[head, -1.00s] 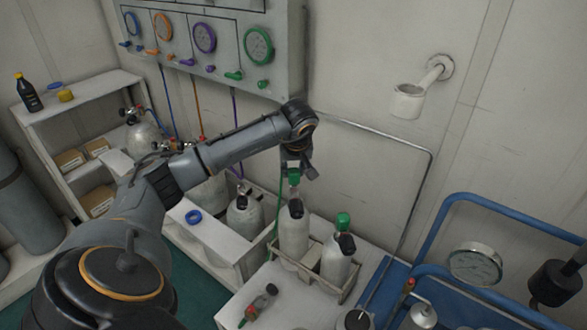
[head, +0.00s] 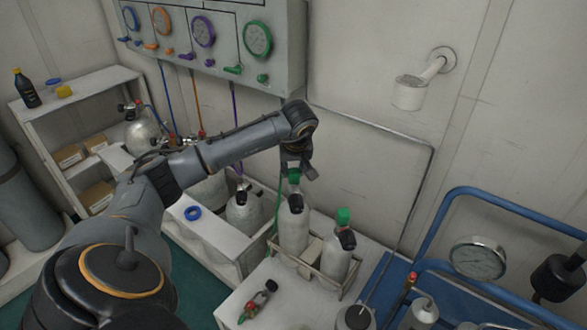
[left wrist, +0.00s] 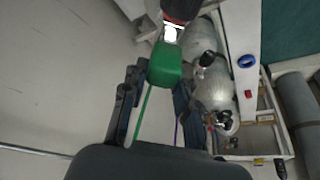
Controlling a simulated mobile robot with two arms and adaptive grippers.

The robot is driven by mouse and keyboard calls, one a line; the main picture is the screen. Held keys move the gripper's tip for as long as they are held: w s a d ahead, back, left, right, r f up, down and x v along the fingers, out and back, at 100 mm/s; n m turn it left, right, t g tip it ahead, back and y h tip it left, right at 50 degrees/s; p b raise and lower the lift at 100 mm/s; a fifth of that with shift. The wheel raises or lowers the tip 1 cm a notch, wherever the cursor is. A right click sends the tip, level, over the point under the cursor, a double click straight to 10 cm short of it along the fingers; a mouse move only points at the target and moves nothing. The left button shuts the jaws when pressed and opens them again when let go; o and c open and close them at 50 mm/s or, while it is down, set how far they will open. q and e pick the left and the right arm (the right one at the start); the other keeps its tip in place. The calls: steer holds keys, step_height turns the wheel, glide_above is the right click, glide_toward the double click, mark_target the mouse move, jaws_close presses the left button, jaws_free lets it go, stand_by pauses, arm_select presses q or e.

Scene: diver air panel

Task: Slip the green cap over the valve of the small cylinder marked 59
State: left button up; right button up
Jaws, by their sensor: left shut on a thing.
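My left gripper (head: 297,170) is shut on the green cap (head: 294,177), pointing down. The cap is right above the valve of the left small grey cylinder (head: 293,232) in the rack. In the left wrist view the green cap (left wrist: 165,64) sits at the fingertips, with a bright metal valve part (left wrist: 172,33) just past it. I cannot tell whether the cap touches the valve. The right small cylinder (head: 335,265) has another green cap (head: 343,217) on top. No number 59 is legible on either cylinder. My right gripper is not in view.
The cylinders stand in a low rack (head: 313,276) on a white bench. A blue ring (head: 193,213) and more cylinders are to the left. A gauge panel (head: 285,55) hangs behind. A blue-railed trolley with a gauge (head: 478,258) stands at right.

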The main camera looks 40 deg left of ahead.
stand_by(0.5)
arm_select(q)
steer(key=shift+f+b, duration=0.35)
steer(key=shift+f, duration=0.3)
stand_by(0.6)
steer(key=shift+f, duration=0.45)
steer(key=o, duration=0.8)
